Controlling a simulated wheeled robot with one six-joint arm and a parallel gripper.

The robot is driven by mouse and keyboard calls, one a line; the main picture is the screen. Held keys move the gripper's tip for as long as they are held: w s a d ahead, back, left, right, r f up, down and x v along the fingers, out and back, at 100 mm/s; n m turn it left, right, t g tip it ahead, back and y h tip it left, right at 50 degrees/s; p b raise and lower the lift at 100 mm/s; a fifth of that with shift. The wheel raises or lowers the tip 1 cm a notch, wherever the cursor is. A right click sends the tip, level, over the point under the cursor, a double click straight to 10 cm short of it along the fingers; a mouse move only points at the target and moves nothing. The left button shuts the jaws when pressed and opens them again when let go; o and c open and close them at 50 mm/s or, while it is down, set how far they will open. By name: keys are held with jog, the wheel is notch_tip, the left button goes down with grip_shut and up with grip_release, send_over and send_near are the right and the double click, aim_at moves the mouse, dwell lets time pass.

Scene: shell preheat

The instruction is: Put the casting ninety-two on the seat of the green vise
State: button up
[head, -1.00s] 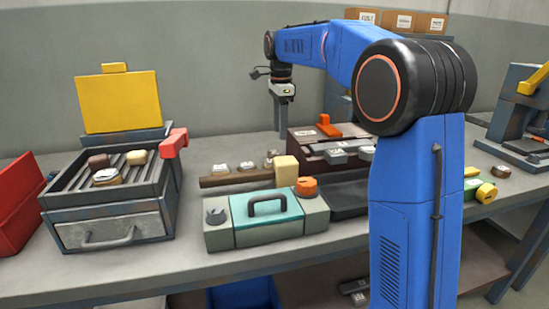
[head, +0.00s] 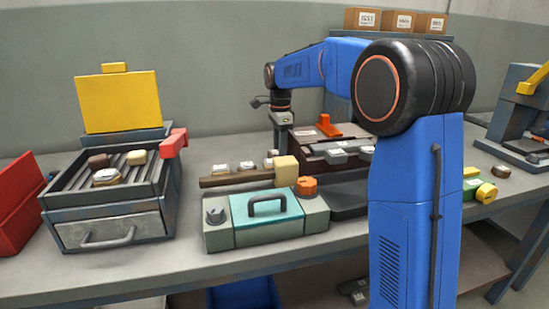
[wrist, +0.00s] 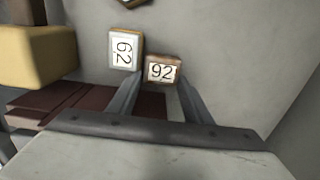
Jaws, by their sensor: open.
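The casting ninety-two is a small brown-edged block with a white "92" label (wrist: 162,70) in the wrist view. My gripper (wrist: 161,80) is open, with its fingertips on either side of this block's near part; I cannot tell whether they touch it. In the head view my gripper (head: 278,146) points down behind the brown bar; its fingertips are hard to make out. A block labelled "62" (wrist: 125,48) lies just left of the ninety-two.
A teal case with grey ends (head: 266,216) stands at the front, with a yellow block (head: 287,169) behind it. A brown bar (head: 235,178) and several labelled blocks lie nearby. A grey grill-like tray (head: 60,200) stands left, an orange-handled brown fixture (head: 305,142) right.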

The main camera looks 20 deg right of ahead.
jog(key=c, duration=0.9)
jog(key=shift+o, duration=0.2)
jog(key=shift+r, duration=0.1)
notch_tip(320, 180, up, 18)
